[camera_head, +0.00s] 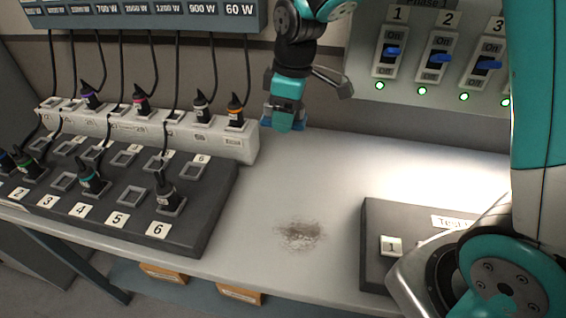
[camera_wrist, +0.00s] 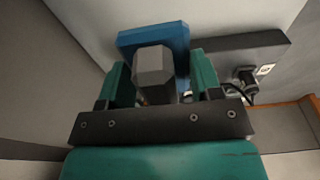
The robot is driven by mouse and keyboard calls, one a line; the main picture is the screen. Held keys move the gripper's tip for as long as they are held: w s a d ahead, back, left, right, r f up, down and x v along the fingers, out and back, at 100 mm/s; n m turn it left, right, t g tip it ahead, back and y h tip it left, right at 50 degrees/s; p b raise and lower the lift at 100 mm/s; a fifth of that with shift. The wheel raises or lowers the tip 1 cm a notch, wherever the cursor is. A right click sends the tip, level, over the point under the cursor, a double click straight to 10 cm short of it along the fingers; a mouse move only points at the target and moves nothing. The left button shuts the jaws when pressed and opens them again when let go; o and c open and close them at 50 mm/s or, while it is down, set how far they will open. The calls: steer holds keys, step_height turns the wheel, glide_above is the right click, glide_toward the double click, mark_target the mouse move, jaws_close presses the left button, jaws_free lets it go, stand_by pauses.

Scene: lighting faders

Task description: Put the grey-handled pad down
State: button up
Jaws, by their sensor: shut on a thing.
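The grey-handled pad is a blue square pad (camera_wrist: 128,42) with a grey faceted handle (camera_wrist: 154,66), seen in the wrist view. My gripper (camera_wrist: 160,82) is shut on the grey handle, with a teal finger on each side. In the head view, my gripper (camera_head: 285,110) hangs above the back of the worktop, right of the white socket strip. A bit of the blue pad (camera_head: 279,126) shows under the fingers. The handle is hidden there, and I cannot tell whether the pad touches the worktop (camera_head: 290,185). A brown-grey smudge (camera_head: 300,234) lies on the worktop towards the front.
A white socket strip (camera_head: 243,148) and a dark numbered socket block (camera_head: 205,215) with black plugs fill the left. A dark test unit (camera_head: 375,215) stands at the right front. A switch panel (camera_head: 360,72) is on the wall.

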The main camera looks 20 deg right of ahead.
mark_target(285, 173)
step_height(285, 173, down, 15)
steer(key=shift+d+r, duration=0.1)
steer(key=shift+d, duration=0.05)
steer(key=o, duration=0.9)
steer(key=r, duration=0.7)
steer(key=d+r, duration=0.1)
steer(key=r, duration=0.3)
steer(key=shift+s+r, duration=0.35)
steer(key=shift+s, duration=0.05)
steer(key=shift+s+a+r+m+g+y+p, duration=0.15)
steer(key=shift+s+a+r+m+y+p, duration=0.55)
steer(key=shift+s+r, duration=2.25)
steer(key=shift+s+a+r+m+g+y+p, duration=0.2)
steer(key=shift+s+a+r+m, duration=0.9)
steer(key=shift+s, duration=3.35)
steer(key=shift+s+a+r+m+g+y+p, duration=0.15)
steer(key=shift+s+a+r+m+y, duration=0.7)
steer(key=shift+s+r, duration=2.3)
